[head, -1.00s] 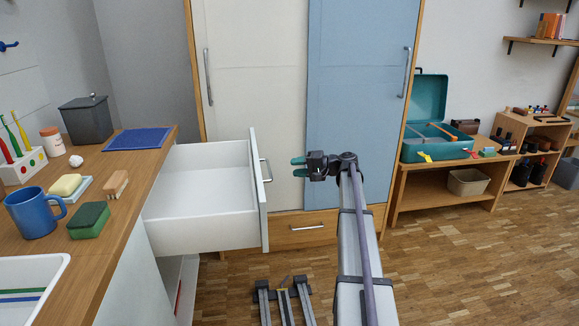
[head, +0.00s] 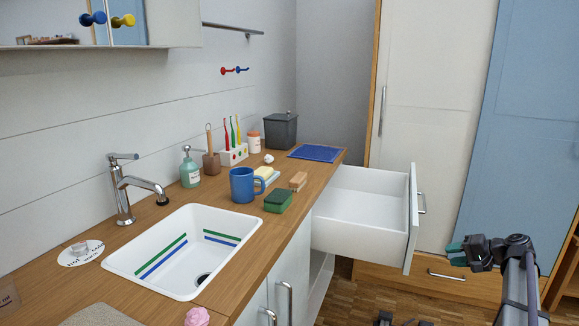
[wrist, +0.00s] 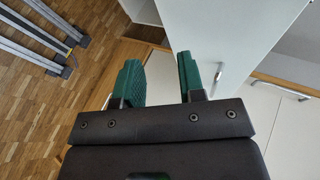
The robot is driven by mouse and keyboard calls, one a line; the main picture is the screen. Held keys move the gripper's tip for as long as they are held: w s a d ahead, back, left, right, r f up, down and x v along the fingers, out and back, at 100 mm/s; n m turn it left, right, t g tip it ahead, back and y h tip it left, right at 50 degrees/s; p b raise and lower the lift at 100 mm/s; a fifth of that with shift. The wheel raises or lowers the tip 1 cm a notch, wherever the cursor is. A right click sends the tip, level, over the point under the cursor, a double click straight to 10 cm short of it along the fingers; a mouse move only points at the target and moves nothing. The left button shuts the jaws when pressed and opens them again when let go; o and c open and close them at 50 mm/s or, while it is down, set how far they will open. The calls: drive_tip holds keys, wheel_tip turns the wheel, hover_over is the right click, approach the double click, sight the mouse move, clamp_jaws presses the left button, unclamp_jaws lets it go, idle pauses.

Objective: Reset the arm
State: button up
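My gripper (head: 455,254) is at the right of the head view, in front of the wardrobe and to the right of the open drawer. In the wrist view its two green fingers (wrist: 159,80) stand apart with nothing between them. The white drawer (head: 362,208) is pulled out of the wooden counter and looks empty in the part that shows. Its front panel stands between the drawer's inside and my gripper. The fingers appear apart from the drawer front and handle (head: 421,203).
The counter (head: 262,241) holds a sink (head: 160,232), a blue mug (head: 243,185), a green sponge (head: 278,201) and toothbrushes (head: 232,140). A wardrobe with a cream door (head: 435,110) and a blue door (head: 530,130) stands behind. Floor rails (wrist: 40,42) show in the wrist view.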

drive_tip(key=s+a+f+n+g+h, duration=0.2)
drive_tip(key=s+a+f+g+h, duration=0.1)
drive_tip(key=s+a, duration=0.7)
drive_tip(key=s+a+f+n+g+h, duration=0.2)
drive_tip(key=s+a+n+h, duration=0.1)
drive_tip(key=s+a, duration=0.65)
drive_tip(key=s+a+f+n+g+h, duration=0.25)
drive_tip(key=s+a, duration=0.45)
drive_tip(key=a, duration=0.5)
wheel_tip(320, 180, up, 28)
drive_tip(key=a+p, duration=0.1)
drive_tip(key=p, duration=2.8)
drive_tip(key=shift+w+a+r, duration=0.2)
drive_tip(key=shift+a, duration=0.15)
